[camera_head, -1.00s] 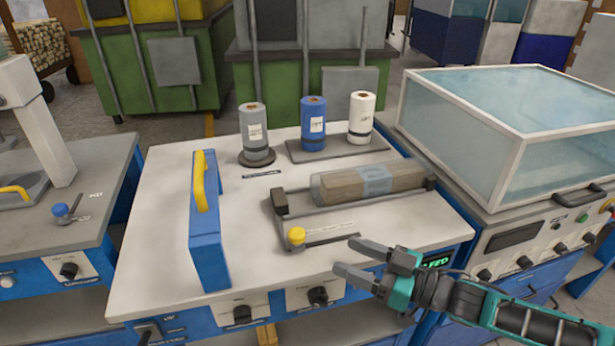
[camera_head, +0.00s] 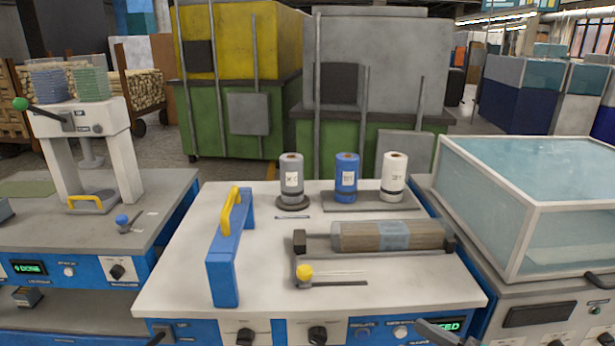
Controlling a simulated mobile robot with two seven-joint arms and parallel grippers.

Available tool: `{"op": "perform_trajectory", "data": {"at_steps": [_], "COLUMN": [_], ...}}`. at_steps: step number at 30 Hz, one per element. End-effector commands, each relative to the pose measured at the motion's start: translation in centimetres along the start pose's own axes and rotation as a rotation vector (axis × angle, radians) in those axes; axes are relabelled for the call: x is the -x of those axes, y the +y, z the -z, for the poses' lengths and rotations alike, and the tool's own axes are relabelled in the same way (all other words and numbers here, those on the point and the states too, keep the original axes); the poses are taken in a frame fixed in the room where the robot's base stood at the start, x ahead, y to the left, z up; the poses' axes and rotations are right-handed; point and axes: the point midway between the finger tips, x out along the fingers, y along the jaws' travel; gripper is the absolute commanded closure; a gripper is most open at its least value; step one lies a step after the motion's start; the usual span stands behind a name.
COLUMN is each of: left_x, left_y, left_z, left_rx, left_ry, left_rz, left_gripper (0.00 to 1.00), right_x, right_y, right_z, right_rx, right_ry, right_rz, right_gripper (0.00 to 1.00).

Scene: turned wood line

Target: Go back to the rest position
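Only grey finger parts of my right gripper (camera_head: 440,332) show at the bottom edge, in front of the white bench's (camera_head: 180,275) front panel near its green display. The rest of that gripper is cut off, so I cannot tell its opening. My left gripper is not in view. On the bench, a wooden cylinder with a clear bluish band (camera_head: 393,236) lies in a dark holder, clear of the visible fingers. A yellow-knobbed lever (camera_head: 304,271) is in front of it.
A blue upright frame with a yellow handle (camera_head: 223,265) stands on the bench's left. Grey (camera_head: 292,180), blue (camera_head: 346,178) and white (camera_head: 394,178) rolls stand at the back. A glass-topped case (camera_head: 530,205) is on the right, a press (camera_head: 85,150) on the left.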

Motion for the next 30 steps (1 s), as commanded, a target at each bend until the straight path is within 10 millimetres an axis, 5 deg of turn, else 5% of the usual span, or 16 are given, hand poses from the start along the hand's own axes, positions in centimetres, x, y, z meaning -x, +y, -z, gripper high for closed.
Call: {"op": "perform_trajectory", "data": {"at_steps": [12, 21, 30], "left_x": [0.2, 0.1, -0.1], "left_y": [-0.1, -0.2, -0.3], "left_z": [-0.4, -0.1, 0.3], "left_rx": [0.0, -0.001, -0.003], "left_ry": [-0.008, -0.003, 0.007], "left_rz": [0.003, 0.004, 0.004], "left_gripper": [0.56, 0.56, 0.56], "right_x": [-0.8, 5.0, 7.9], "right_y": [-4.8, -8.5, -9.8], "right_z": [-5.9, -13.3, -15.5], "right_rx": [-0.051, -0.136, -0.163], "right_ry": [-0.124, -0.462, -0.595], "right_rz": [-0.262, -0.541, -0.6], "right_gripper": [0.41, 0.41, 0.41]}}
